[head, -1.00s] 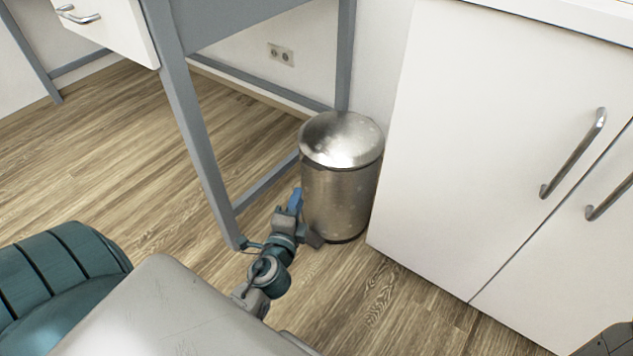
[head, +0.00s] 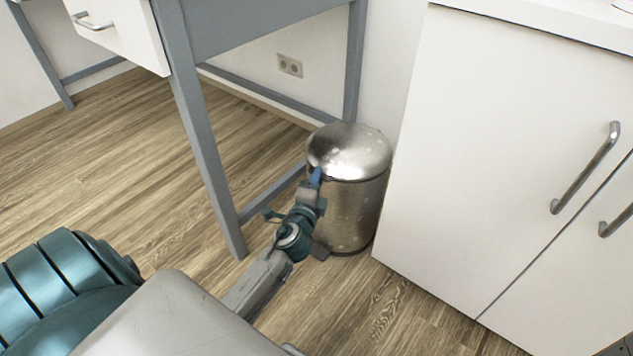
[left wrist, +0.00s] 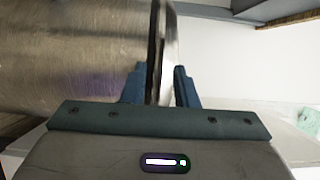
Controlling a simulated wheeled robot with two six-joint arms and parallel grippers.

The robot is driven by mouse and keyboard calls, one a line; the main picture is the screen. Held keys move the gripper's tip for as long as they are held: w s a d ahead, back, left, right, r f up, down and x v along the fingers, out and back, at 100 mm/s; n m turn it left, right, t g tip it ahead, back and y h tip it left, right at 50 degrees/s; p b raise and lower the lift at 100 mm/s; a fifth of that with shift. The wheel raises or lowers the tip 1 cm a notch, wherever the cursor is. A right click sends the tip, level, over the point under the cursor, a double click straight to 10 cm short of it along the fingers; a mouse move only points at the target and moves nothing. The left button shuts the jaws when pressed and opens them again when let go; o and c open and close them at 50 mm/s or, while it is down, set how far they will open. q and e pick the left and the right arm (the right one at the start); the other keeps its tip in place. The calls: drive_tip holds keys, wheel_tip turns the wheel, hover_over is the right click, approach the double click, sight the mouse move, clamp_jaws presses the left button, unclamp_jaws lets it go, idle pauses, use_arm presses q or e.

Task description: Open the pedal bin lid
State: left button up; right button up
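The metal pedal bin (head: 358,215) stands upright on the floor between the desk and the white cabinet. Its domed lid (head: 350,148) is down on the body. My left gripper (head: 316,178) is at the lid's front left rim. In the left wrist view my left gripper (left wrist: 160,85) has its two blue fingers apart, one on each side of the lid's rim (left wrist: 165,40), with the bin's body (left wrist: 65,50) to the left. I cannot see a firm grip on the rim. The pedal is not clearly visible. My right gripper is not in view.
A grey desk leg (head: 208,150) stands left of my arm. The white cabinet (head: 470,170) with metal handles (head: 586,168) stands close on the bin's right. A wall socket (head: 290,66) is behind. Bare wooden floor (head: 120,150) lies to the left.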

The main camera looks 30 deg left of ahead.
use_arm(q)
clamp_jaws()
idle(1.4)
